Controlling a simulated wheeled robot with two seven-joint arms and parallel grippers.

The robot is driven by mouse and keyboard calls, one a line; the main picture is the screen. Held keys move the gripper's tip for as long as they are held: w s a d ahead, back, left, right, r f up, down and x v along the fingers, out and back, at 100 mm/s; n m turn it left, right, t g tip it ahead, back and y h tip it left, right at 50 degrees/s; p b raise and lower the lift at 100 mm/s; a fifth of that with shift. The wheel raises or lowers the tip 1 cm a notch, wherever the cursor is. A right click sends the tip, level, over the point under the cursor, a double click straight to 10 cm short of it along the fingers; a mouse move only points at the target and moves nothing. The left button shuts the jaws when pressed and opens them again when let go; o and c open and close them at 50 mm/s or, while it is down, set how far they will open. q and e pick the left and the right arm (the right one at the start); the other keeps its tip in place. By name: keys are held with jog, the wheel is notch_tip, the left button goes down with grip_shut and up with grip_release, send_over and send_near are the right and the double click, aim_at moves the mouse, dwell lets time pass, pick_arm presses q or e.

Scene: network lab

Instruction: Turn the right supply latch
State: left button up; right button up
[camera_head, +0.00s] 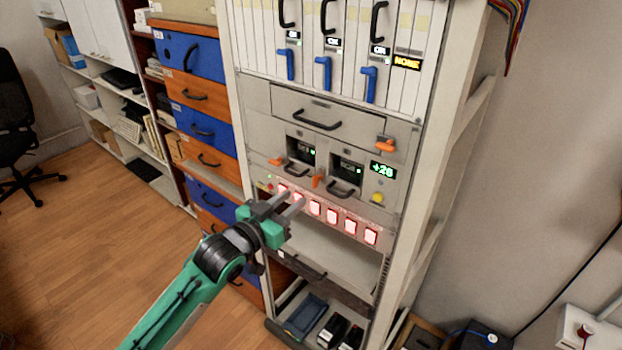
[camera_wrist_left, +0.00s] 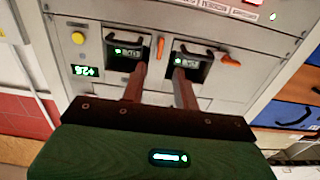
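The right supply (camera_head: 346,170) is a dark-faced module with a black handle in the rack, and its orange latch (camera_head: 318,181) stands roughly upright at its left side. In the left wrist view, which is upside down, this right supply latch (camera_wrist_left: 160,47) shows beyond and between the fingertips. The left supply (camera_head: 301,150) has its own orange latch (camera_head: 276,161), lying more sideways. My left gripper (camera_head: 292,197) is open and empty in front of the rack, below and left of the right latch; its fingers also show apart in the left wrist view (camera_wrist_left: 160,72). My right gripper is not visible.
A row of lit red-and-white buttons (camera_head: 332,216) runs below the supplies. A yellow knob (camera_head: 377,198), a green +26 display (camera_head: 383,170) and another orange latch (camera_head: 385,146) are at the right. Blue latches (camera_head: 323,73) hang above. Blue and orange drawers (camera_head: 203,126) stand left.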

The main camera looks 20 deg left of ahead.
aim_at(313, 182)
pick_arm(q)
jog(key=p+x, duration=0.2)
jog(key=x, duration=0.6)
grip_shut()
